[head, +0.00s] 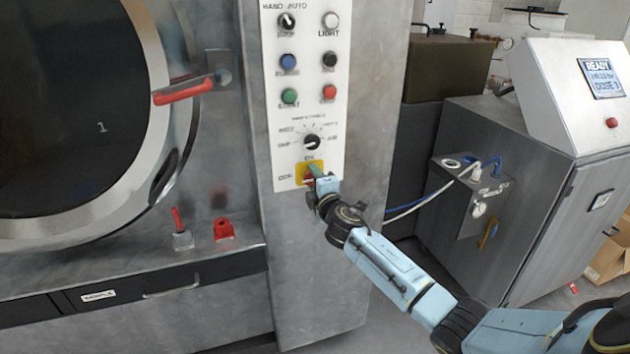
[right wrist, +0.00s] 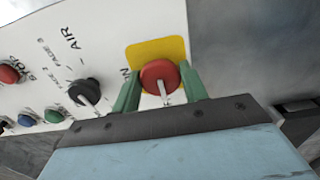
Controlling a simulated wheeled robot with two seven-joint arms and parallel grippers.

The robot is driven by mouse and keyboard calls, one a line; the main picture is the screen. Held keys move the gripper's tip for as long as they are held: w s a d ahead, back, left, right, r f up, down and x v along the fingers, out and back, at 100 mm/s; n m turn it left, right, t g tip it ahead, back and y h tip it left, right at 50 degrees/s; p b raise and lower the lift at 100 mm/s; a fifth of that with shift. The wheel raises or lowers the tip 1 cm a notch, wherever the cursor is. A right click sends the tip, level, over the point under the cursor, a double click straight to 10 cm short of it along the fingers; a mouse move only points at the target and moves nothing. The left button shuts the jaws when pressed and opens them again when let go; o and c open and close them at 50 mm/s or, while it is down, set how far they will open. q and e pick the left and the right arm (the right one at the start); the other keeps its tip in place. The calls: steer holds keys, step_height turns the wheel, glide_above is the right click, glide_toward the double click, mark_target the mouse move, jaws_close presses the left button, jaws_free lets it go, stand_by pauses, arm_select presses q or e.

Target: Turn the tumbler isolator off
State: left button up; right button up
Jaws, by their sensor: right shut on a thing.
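The tumbler isolator is a red rotary knob (right wrist: 160,73) on a yellow plate (right wrist: 145,51), low on the white control panel. In the head view the yellow plate (head: 317,166) shows, and the knob is mostly hidden behind my gripper. My right gripper (head: 313,179) is at the isolator, its arm reaching up from the lower right. In the right wrist view its green fingers (right wrist: 158,88) stand on either side of the red knob, shut on it. My left gripper is not in view.
Above the isolator the white panel (head: 303,92) carries a black selector knob (head: 312,142) and several coloured buttons. At left is the round door (head: 70,100) with a red handle (head: 183,91). A grey cabinet (head: 530,170) with hoses stands at right.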

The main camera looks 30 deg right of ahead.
stand_by(0.3)
steer(key=o, duration=0.9)
steer(key=v, duration=1.3)
steer(key=shift+s+p, duration=0.25)
steer(key=shift+p, duration=0.05)
